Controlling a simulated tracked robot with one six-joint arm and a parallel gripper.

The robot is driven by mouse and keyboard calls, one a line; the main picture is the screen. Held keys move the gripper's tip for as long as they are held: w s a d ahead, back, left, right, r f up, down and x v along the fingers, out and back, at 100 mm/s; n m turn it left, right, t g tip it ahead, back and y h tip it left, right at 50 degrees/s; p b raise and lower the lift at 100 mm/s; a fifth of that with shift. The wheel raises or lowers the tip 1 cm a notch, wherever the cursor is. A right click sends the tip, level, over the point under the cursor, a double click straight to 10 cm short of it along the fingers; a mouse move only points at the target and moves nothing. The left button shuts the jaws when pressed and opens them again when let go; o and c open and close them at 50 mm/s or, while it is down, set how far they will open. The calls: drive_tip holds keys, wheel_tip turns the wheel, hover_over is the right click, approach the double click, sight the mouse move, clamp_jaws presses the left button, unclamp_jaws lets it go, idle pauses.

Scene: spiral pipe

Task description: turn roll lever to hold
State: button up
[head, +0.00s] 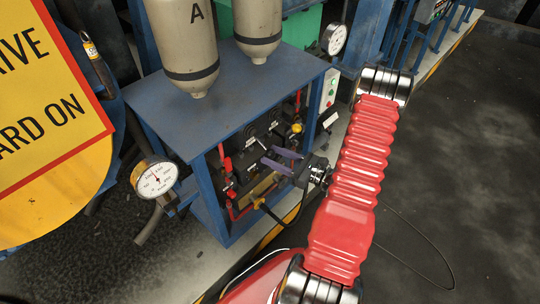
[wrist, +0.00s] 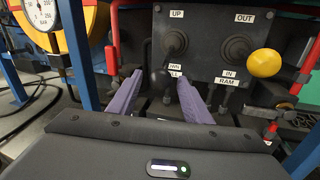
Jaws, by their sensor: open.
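A dark control panel (wrist: 215,45) fills the upper middle of the wrist view. Its left lever, with a black knob (wrist: 160,80), points down and slightly left, partly covering the lower labels, which end in "WN" and "LL"; "UP" is above. My gripper (wrist: 160,76) is open, its two purple fingers pointing at the panel. The black knob appears between the fingertips; I cannot tell whether either finger touches it. In the head view, my gripper (head: 268,155) is in front of the panel (head: 262,127), under the blue bench top.
A second lever with a yellow knob (wrist: 263,63), labelled OUT, IN and RAM, is to the right. The blue bench (head: 215,95) has frame legs at both sides. A pressure gauge (head: 156,179) stands at the left.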

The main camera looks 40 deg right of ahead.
drive_tip(key=shift+x, duration=0.75)
drive_tip(key=shift+c, duration=0.7)
clamp_jaws()
